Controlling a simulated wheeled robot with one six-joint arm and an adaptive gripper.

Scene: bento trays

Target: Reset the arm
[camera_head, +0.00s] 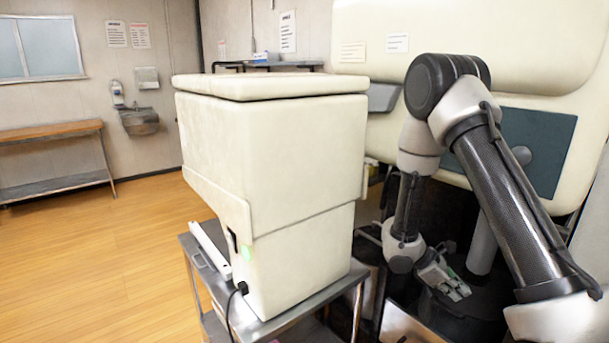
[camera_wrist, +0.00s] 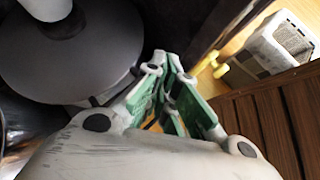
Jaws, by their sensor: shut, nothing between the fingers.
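My arm is folded at the right of the head view, with its elbow up high and its forearm hanging down. My gripper (camera_head: 456,288) hangs low at the end of it, to the right of the steel cart. In the wrist view my gripper (camera_wrist: 175,110) shows green-padded fingers drawn together with nothing held between them. The fingers are clear of the surfaces around them, as far as I can see.
A large cream machine (camera_head: 270,150) stands on a steel cart (camera_head: 290,325) left of my arm. A bigger cream machine (camera_head: 570,60) is behind the arm. A dark slatted wooden surface (camera_wrist: 275,125) lies at the right in the wrist view. Open wooden floor (camera_head: 90,250) is at left.

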